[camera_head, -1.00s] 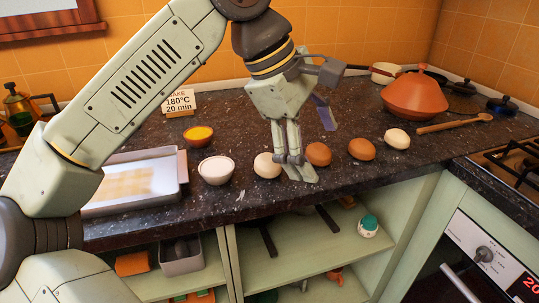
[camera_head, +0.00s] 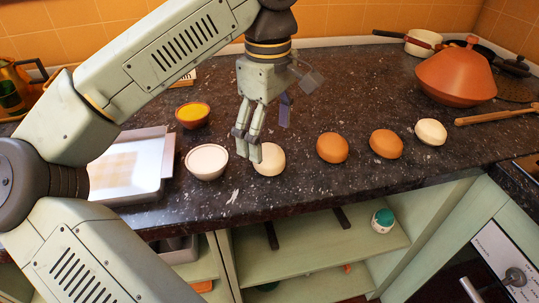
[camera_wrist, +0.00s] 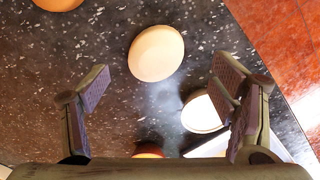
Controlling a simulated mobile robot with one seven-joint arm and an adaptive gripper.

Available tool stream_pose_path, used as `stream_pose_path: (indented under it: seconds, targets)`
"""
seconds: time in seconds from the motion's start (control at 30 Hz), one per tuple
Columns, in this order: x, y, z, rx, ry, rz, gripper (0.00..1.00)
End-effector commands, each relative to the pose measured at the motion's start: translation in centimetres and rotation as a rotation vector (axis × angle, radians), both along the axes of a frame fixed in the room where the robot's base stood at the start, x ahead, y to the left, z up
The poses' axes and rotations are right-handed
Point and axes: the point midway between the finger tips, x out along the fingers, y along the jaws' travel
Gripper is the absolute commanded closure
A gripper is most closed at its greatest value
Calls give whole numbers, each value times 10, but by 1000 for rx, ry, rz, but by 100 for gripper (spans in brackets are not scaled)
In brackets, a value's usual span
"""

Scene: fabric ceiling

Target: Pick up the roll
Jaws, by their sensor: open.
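Several rolls stand in a row on the dark speckled counter: a pale roll (camera_head: 269,159) at the left, a brown roll (camera_head: 332,147), another brown roll (camera_head: 386,143) and a pale roll (camera_head: 431,131) at the right. My gripper (camera_head: 248,150) is at the left pale roll, its fingers partly in front of that roll's left side. In the wrist view my gripper (camera_wrist: 163,82) is open and empty. The left pale roll (camera_wrist: 156,53) shows whole there, ahead of and between the spread fingers. Contact cannot be told.
A white-filled bowl (camera_head: 206,162) stands close left of the gripper, with an orange-filled bowl (camera_head: 192,114) behind it. A tray (camera_head: 125,190) lies further left. A terracotta tagine (camera_head: 456,78) and wooden spoon (camera_head: 497,116) are at the right. Open shelves (camera_head: 320,240) lie below the counter edge.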

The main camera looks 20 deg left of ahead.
Motion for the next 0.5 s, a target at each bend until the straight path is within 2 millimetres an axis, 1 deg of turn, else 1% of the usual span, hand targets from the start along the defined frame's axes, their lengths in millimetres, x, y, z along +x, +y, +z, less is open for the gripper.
stream_pose_path:
  seconds: [0.13, 0.33, 0.4, 0.5]
  targets:
    - [1, 0, -11, -2, 1, 0, 21]
    - [4, 1, -42, -2, 1, -1, 21]
    - [5, 1, -49, -1, -1, 0, 21]
    - [5, 1, -53, -1, -2, 0, 21]
